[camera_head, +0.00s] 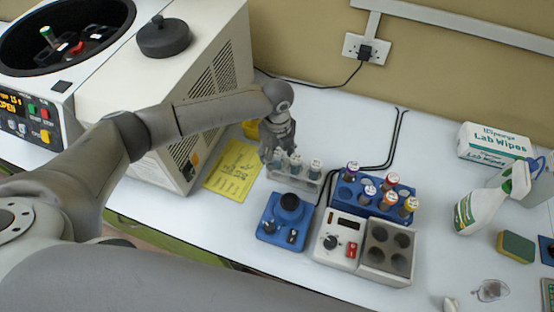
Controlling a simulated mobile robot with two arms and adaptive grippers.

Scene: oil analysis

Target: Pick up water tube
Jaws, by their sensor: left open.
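A small clear rack (292,183) stands on the white bench and holds a short row of tubes with pale caps. One tube (315,168) is at its right end, another tube (296,164) is in the middle, and a third tube (279,161) is at the left. I cannot read their labels, so I cannot tell which is the water tube. My left gripper (274,153) points down just above and behind the rack's left end. It is open, and its fingers partly hide the leftmost tube. My right gripper is out of view.
A blue rack (371,209) with several coloured-cap tubes stands right of the clear rack. A blue mixer (284,222) and a white heating block (335,241) stand in front. A large centrifuge (215,60) and yellow sheet (232,170) are left. A spray bottle (480,208) is far right.

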